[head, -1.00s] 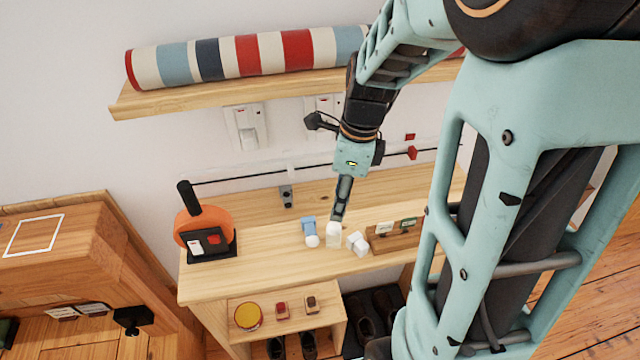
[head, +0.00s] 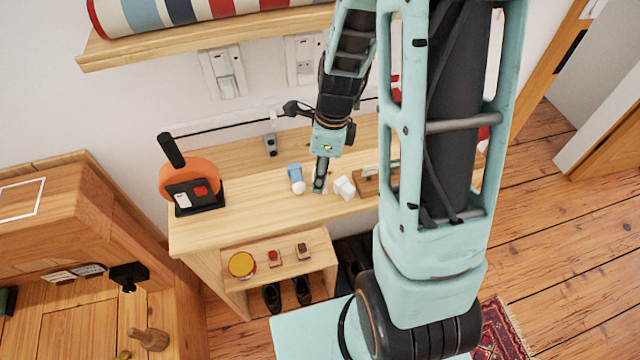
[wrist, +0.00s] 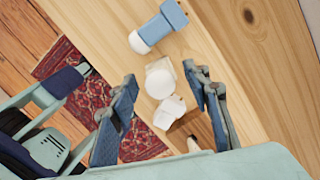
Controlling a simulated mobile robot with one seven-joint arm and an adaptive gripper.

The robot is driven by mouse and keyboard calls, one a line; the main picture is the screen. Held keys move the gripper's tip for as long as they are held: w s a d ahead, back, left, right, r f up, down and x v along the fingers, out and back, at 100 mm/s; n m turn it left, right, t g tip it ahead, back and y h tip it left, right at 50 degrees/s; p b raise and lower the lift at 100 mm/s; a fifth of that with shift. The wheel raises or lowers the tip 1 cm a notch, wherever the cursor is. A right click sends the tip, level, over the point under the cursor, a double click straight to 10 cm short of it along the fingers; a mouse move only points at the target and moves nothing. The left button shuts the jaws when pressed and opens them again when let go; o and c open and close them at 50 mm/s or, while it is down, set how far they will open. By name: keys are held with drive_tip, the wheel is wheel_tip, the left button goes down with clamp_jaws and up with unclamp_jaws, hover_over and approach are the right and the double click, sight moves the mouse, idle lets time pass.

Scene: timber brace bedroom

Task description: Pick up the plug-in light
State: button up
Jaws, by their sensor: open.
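Three small light-like items lie in a row on the wooden table. One is blue with a white dome (head: 295,173); it also shows in the wrist view (wrist: 172,14). The middle one is white with a round dome (wrist: 160,80), mostly hidden by my gripper in the head view. The third is a white, boxy, tilted piece (head: 345,187), also in the wrist view (wrist: 170,113). I cannot tell for sure which is the plug-in light. My gripper (head: 319,188) points down over the middle one. In the wrist view its open fingers (wrist: 161,76) stand either side of that white item.
An orange round object on a black stand (head: 190,185) is at the table's left. A wooden block with cards (head: 372,180) sits close right of the white pieces. A shelf (head: 200,42) hangs above, wall sockets (head: 222,72) behind.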

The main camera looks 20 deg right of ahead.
drive_tip(key=shift+c, duration=0.2)
clamp_jaws()
drive_tip(key=shift+r, duration=0.2)
